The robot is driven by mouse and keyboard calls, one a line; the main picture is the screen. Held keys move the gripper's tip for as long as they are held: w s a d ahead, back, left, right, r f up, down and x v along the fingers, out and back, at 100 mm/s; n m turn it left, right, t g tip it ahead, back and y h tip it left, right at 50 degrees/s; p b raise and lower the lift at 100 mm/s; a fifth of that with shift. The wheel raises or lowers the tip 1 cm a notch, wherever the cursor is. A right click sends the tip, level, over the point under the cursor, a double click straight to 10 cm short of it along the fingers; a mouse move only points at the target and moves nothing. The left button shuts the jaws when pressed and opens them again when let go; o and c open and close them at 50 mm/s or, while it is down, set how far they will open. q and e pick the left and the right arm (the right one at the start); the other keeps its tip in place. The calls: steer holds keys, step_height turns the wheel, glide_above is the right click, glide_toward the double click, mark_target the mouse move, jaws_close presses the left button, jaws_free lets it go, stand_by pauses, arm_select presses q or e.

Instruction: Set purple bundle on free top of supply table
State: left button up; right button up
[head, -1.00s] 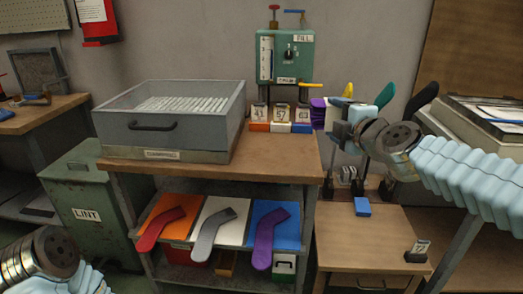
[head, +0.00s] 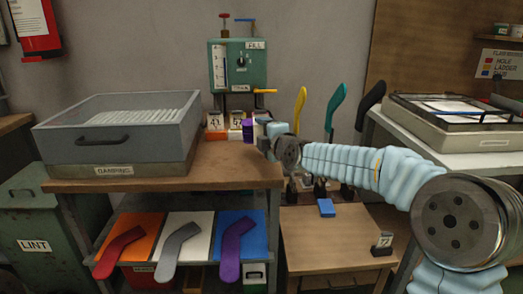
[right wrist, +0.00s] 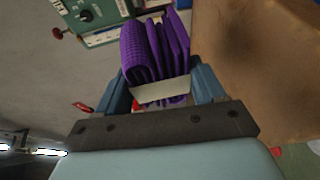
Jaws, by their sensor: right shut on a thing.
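The purple bundle (head: 248,129) is a stack of folded purple knit with a pale band. It shows large in the right wrist view (right wrist: 155,55). My right gripper (head: 264,139) is shut on it, with blue fingers on both sides of the band in the right wrist view (right wrist: 164,90). The bundle is near the back right of a wooden tabletop (head: 228,167); whether it touches the wood I cannot tell. The tabletop's front and right part is bare. My left gripper is out of view.
A grey tray labelled DAMPING (head: 120,135) fills the tabletop's left side. A lower table (head: 325,245) holds a blue block (head: 326,208).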

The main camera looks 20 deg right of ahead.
steer(key=shift+w+f, duration=0.25)
steer(key=shift+f, duration=0.1)
step_height(320, 180, down, 3)
steer(key=shift+w+f+b, duration=0.1)
steer(key=shift+w+b, duration=0.05)
steer(key=shift+b, duration=0.15)
steer(key=shift+a, duration=0.1)
steer(key=shift+f+b, duration=0.55)
steer(key=shift+f, duration=0.05)
steer(key=o, duration=1.2)
steer(key=shift+c, duration=0.2)
steer(key=shift+f, duration=0.1)
